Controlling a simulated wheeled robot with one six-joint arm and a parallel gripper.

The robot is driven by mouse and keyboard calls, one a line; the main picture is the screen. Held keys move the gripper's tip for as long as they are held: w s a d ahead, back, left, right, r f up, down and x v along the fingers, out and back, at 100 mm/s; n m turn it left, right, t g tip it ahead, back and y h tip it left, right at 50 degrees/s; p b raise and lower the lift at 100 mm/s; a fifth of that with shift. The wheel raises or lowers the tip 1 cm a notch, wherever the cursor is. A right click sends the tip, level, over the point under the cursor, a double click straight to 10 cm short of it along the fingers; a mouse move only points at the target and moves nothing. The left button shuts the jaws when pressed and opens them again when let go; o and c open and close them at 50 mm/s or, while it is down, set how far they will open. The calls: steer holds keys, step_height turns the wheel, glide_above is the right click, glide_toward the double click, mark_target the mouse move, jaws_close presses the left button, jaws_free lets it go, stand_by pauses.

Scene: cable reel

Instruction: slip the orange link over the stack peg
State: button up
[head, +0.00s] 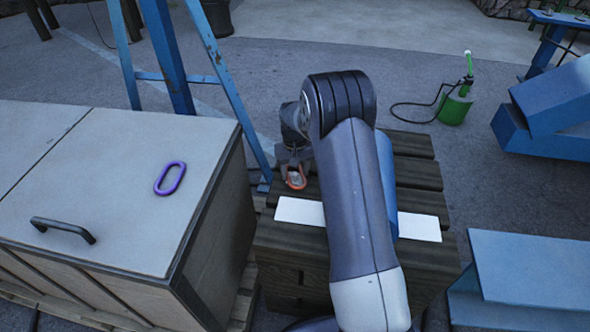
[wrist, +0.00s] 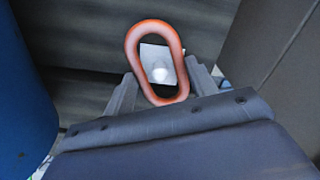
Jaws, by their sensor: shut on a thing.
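The orange link (head: 297,187) is held in my gripper (head: 293,170) over the left part of a dark wooden stack (head: 415,176). In the wrist view the orange link (wrist: 131,45) stands out beyond the two fingers of my gripper (wrist: 163,82), which close on its near end. Through the link's opening I see a pale, rounded peg-like piece (wrist: 160,73) on a white square patch. It lines up with the opening, but I cannot tell whether the link is around it or above it. My arm hides the middle of the stack.
A purple link (head: 170,178) lies on a grey cabinet (head: 120,150) with a black handle, left of the stack. A white strip (head: 418,227) lies across the stack. A blue stand (head: 170,60) rises behind, near my gripper. A green sprayer (head: 456,105) stands at the right.

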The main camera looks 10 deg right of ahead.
steer(key=shift+f, duration=0.35)
steer(key=o, duration=1.4)
steer(key=shift+c, duration=0.2)
step_height(320, 180, up, 11)
steer(key=p, duration=0.1)
steer(key=shift+p, duration=0.3)
steer(key=shift+f, duration=0.1)
step_height(320, 180, down, 11)
steer(key=shift+b, duration=0.95)
steer(key=shift+r, duration=0.4)
steer(key=shift+r, duration=0.1)
